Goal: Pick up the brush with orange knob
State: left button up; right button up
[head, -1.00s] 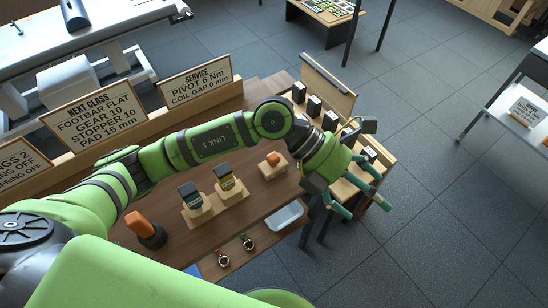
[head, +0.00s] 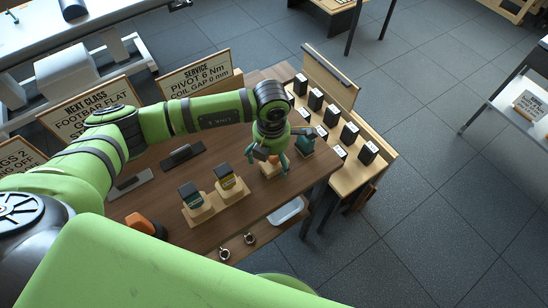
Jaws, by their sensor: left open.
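A small wooden block (head: 268,174) sits near the right end of the brown table. In the earlier frame it carries a small orange knob; now my gripper largely covers that part, so I cannot see a brush clearly. My left gripper (head: 268,158) is open, its teal fingers spread and pointing down over the block. I cannot tell whether they touch anything. A larger orange piece with a dark base (head: 140,223) stands at the table's left front, partly hidden by my arm. My right gripper is not in view.
A wooden tray with several black blocks (head: 349,133) is at the right. Signs (head: 194,76) line the back.

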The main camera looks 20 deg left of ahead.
pick_arm(q)
jog(key=shift+f, duration=0.25)
jog(key=c, duration=1.3)
jog(key=shift+r+p, duration=0.4)
jog(key=shift+r, duration=0.2)
jog(key=r, duration=0.1)
jog(key=r+p, duration=0.1)
jog(key=r, duration=0.1)
jog(key=shift+w+d+r, duration=0.2)
jog(key=shift+w+d, duration=0.1)
jog(key=shift+w, duration=0.05)
jog(key=w+d+r+b, duration=0.1)
jog(key=w+d, duration=0.1)
jog(key=w+d+r+b, duration=0.1)
jog(key=w+d+r, duration=0.1)
jog(key=w+d+r+b, duration=0.1)
jog(key=w+d+r, duration=0.1)
jog(key=w, duration=0.1)
jog(key=shift+d+r, duration=0.25)
jog(key=shift+d, duration=0.05)
jog(key=shift+w+d+r, duration=0.45)
jog(key=shift+r, duration=0.05)
